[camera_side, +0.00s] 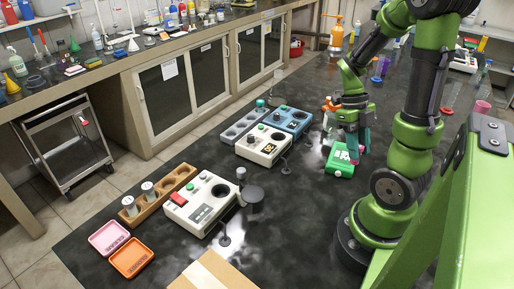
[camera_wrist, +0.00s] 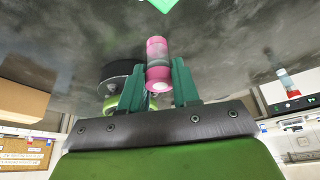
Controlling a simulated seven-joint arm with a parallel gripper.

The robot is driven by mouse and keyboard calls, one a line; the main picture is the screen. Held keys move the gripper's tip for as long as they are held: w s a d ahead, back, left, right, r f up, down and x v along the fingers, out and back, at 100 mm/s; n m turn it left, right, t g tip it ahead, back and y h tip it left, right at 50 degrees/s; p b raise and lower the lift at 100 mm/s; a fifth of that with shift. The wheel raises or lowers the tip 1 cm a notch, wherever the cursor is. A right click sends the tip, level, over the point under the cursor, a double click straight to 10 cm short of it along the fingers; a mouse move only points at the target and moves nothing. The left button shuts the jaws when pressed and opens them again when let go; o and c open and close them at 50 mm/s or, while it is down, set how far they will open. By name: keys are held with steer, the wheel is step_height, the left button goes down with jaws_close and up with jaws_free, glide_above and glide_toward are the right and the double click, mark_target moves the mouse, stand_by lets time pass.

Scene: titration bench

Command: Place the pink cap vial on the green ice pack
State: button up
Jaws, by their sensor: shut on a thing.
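The pink cap vial (camera_wrist: 158,66) is between my gripper's two dark green fingers in the wrist view, with pink at both ends and a clearer middle. My gripper (camera_wrist: 158,88) is shut on it. In the side view my gripper (camera_side: 357,150) is low over the dark bench, at the right edge of the green ice pack (camera_side: 339,161), which has white marks on top. A green corner of it (camera_wrist: 160,4) shows at the top edge of the wrist view, apart from the vial. The vial cannot be made out clearly in the side view.
A white device (camera_side: 262,147) and a blue device (camera_side: 290,120) stand left of the ice pack. Another white device (camera_side: 202,206) with a red button stands nearer, beside a wooden rack (camera_side: 160,197). A pink tray (camera_side: 109,238) and orange tray (camera_side: 132,258) lie far left.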

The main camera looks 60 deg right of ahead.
steer(key=w+d, duration=0.1)
steer(key=d, duration=0.1)
steer(key=w+d, duration=0.2)
steer(key=w+d+f, duration=0.1)
steer(key=d, duration=0.2)
steer(key=shift+w, duration=0.3)
steer(key=shift+d+f, duration=0.1)
steer(key=shift+d, duration=0.05)
steer(key=shift+f, duration=1.6)
steer(key=o, duration=1)
steer(key=shift+f, duration=0.15)
steer(key=shift+o, duration=0.2)
steer(key=shift+w, duration=0.1)
